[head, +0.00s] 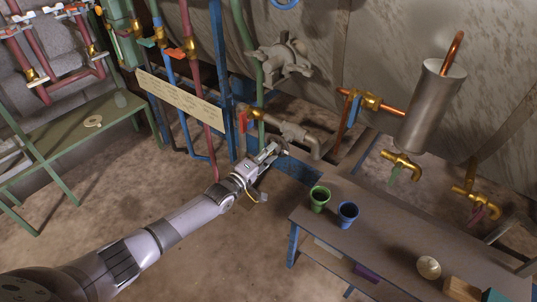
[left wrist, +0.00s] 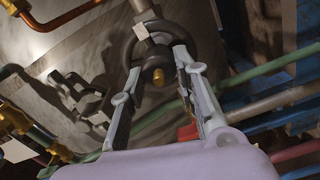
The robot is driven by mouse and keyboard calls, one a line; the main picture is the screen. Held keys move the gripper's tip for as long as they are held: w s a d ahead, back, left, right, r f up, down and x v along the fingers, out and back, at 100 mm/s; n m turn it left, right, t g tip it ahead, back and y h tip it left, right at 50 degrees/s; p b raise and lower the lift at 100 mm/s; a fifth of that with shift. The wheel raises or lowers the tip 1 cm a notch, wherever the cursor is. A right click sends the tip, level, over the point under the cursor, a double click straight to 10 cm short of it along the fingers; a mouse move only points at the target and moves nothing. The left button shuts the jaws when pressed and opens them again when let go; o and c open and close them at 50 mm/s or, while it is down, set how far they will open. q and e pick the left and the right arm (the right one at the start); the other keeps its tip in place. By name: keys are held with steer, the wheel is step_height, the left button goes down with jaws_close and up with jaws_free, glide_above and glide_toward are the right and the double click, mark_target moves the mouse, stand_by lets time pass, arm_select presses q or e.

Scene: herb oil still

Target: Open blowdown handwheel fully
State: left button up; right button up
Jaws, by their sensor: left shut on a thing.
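The dark grey handwheel (left wrist: 158,28) shows close up in the left wrist view as a ring with a brass-coloured hub nut (left wrist: 158,77). My left gripper (left wrist: 157,58) has one finger on each side of the wheel and is shut on it. In the head view the left gripper (head: 272,153) reaches the small handwheel (head: 282,147) on the grey pipe (head: 300,137), and its fingers hide part of the wheel. I cannot tell how far the wheel is turned. My right gripper is not in view.
A bench with a green cup (head: 319,199) and a blue cup (head: 347,214) stands right of my left arm. A red-handled valve (head: 245,118) and a blue post (head: 222,80) are close beyond the gripper.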

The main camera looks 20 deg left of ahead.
arm_select(q)
steer(key=shift+f, duration=0.1)
stand_by(0.4)
steer(key=o, duration=1.2)
steer(key=shift+c, duration=0.2)
steer(key=v, duration=1.2)
